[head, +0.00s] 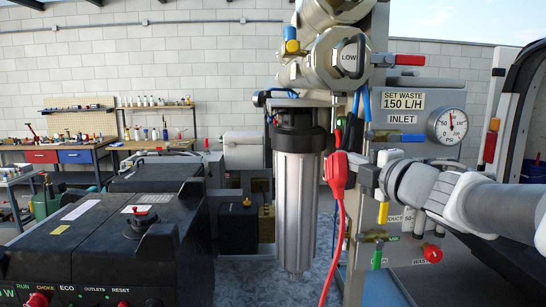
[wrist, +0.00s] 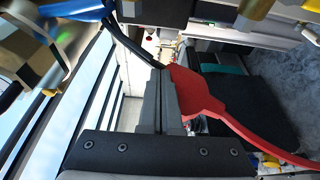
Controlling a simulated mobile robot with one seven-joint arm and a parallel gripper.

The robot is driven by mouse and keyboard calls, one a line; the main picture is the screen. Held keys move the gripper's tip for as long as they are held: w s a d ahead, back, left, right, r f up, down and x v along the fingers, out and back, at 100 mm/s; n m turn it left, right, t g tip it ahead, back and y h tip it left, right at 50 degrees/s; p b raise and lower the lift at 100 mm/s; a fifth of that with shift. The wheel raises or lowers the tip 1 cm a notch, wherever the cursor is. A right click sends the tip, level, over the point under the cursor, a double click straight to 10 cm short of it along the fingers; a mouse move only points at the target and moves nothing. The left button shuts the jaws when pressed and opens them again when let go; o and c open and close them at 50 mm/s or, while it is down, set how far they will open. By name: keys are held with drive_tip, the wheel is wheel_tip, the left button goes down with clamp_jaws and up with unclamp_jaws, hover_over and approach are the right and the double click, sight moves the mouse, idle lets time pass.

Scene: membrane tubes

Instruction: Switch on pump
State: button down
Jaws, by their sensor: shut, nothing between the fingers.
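My gripper (head: 354,160) reaches in from the right in the head view, in front of the upright filter panel. Its two grey fingers are together with nothing between them, as the wrist view shows (wrist: 160,78). A red plug-like piece (head: 339,172) with a red cable hangs just left of the fingertips. In the wrist view this red piece (wrist: 195,90) appears right beside the fingers; I cannot tell whether they touch. No part is clearly labelled as the pump or its switch. A small green light (wrist: 211,22) shows on a dark box in the wrist view.
A clear filter housing (head: 295,205) hangs left of my gripper. The panel (head: 405,90) carries a gauge (head: 450,126) and several coloured valve handles. A black generator-like unit (head: 95,235) stands at front left. A workbench (head: 60,148) is far back.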

idle(0.3)
drive_tip(key=s+d+f+m+g+h, duration=0.45)
drive_tip(key=s+f+m+h, duration=0.4)
drive_tip(key=m, duration=0.75)
drive_tip(key=s+a+f+m+g+y, duration=0.1)
drive_tip(key=s+a+f+m+g, duration=0.2)
drive_tip(key=s+f, duration=0.3)
drive_tip(key=s+a+f+m+g+y, duration=0.1)
drive_tip(key=s+a+f+m+g, duration=0.2)
drive_tip(key=s+f, duration=0.4)
drive_tip(key=s+a+g, duration=0.1)
drive_tip(key=s, duration=0.3)
drive_tip(key=shift+s+a+f, duration=0.15)
drive_tip(key=shift+a, duration=0.25)
drive_tip(key=shift+d, duration=0.15)
